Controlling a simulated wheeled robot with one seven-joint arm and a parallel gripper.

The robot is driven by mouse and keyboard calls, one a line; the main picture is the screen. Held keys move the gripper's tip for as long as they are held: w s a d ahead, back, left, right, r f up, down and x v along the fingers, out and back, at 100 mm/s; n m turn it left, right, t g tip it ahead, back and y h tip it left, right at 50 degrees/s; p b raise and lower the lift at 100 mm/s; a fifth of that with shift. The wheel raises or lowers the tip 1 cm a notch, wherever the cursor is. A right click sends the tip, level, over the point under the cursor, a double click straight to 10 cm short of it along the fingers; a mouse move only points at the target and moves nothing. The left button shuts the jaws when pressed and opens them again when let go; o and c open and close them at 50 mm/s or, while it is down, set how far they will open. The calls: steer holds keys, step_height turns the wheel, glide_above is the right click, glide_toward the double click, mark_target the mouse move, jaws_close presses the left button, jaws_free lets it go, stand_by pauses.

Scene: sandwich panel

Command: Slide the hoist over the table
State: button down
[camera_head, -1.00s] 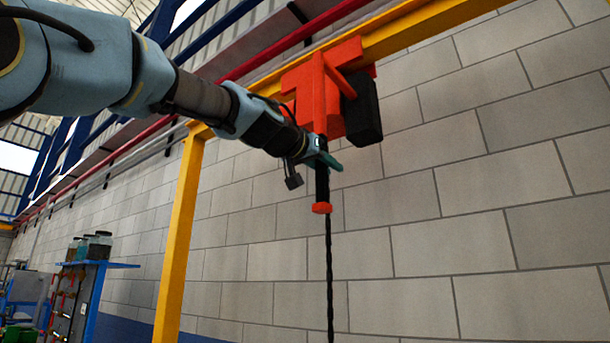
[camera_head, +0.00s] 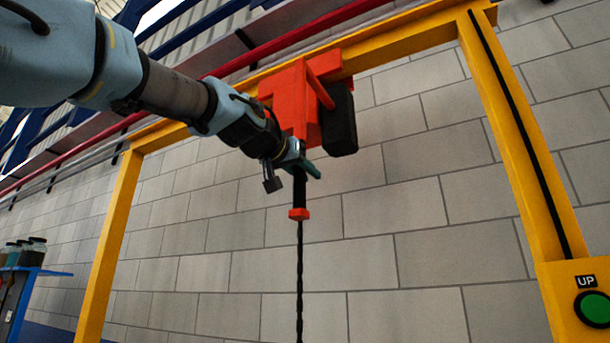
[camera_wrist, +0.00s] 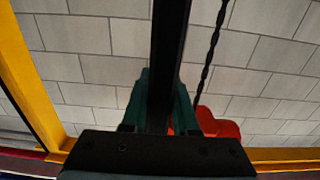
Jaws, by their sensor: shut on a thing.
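The orange hoist (camera_head: 296,100) hangs from the yellow overhead beam (camera_head: 392,47), with a black box (camera_head: 340,120) on its right side. Below its body is a black vertical handle (camera_head: 300,188) ending in an orange collar (camera_head: 299,214). A dark chain (camera_head: 300,275) runs down from there out of frame. My gripper (camera_head: 302,169) is shut on the black handle just under the hoist body. In the wrist view the handle (camera_wrist: 168,60) passes between the green fingers, and red hoist parts (camera_wrist: 218,122) show behind. The table is not in view.
A yellow post (camera_head: 110,250) stands at left and another (camera_head: 515,140) at right. A control box with a green UP button (camera_head: 593,308) is on the right post. A blue shelf with jars (camera_head: 30,255) is at lower left. A block wall stands behind.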

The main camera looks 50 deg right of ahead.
steer(key=shift+w, duration=0.15)
steer(key=c, duration=0.7)
jaws_free()
steer(key=a+b, duration=0.2)
steer(key=a, duration=0.1)
steer(key=s+a+b, duration=0.1)
steer(key=a+b, duration=0.1)
steer(key=a, duration=0.1)
steer(key=s+a+b, duration=0.1)
steer(key=a+b, duration=0.1)
steer(key=a, duration=0.1)
steer(key=shift+a+f, duration=0.15)
steer(key=shift+a, duration=0.2)
steer(key=shift+s+a, duration=0.1)
steer(key=shift+a, duration=0.35)
